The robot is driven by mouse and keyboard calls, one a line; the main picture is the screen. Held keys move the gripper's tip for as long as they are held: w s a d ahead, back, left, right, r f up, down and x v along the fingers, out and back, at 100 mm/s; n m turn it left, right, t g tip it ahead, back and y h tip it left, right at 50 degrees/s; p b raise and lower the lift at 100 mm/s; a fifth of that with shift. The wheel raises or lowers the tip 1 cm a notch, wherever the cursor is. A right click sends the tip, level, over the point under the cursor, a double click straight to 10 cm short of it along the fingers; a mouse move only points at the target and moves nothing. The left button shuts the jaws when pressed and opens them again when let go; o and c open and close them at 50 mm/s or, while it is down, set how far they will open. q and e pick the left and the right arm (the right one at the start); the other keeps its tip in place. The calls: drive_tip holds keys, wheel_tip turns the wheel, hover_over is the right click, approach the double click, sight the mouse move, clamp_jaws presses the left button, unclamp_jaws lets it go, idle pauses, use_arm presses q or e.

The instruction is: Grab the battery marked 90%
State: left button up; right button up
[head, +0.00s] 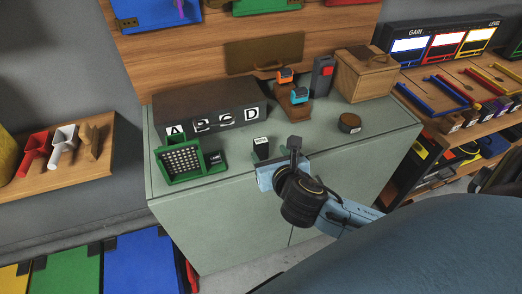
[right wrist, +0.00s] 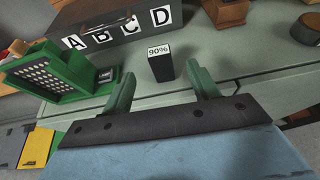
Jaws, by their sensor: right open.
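The battery marked 90% (right wrist: 160,66) is a small dark upright block with a white label on top. It stands on the grey-green cabinet top, near its front edge, and also shows in the head view (head: 261,148). My right gripper (right wrist: 163,82) is open, with one finger to each side of the battery's near end in the right wrist view. The battery appears just beyond the fingers, and I cannot tell whether they touch it. In the head view the right gripper (head: 278,164) is at the cabinet's front edge. My left gripper is not in view.
A green tester with a perforated panel (head: 181,160) and a small labelled dark block (head: 214,157) stand left of the battery. A dark lettered box (head: 210,108) is behind. A round dark item (head: 350,124) stands right; the cabinet top between is mostly clear.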

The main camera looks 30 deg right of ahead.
sight(259, 140)
drive_tip(key=x, duration=0.4)
drive_tip(key=shift+w+f+b, duration=0.15)
drive_tip(key=shift+b, duration=0.25)
drive_tip(key=b+x, duration=0.1)
drive_tip(key=x, duration=0.4)
drive_tip(key=shift+w+f+b, duration=0.15)
drive_tip(key=shift+w+b, duration=0.05)
drive_tip(key=shift+b, duration=0.15)
drive_tip(key=shift+w, duration=0.15)
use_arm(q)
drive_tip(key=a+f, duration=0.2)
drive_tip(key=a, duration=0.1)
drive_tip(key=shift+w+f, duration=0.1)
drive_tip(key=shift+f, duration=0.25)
use_arm(e)
drive_tip(key=shift+d, duration=0.1)
drive_tip(key=c, duration=1.1)
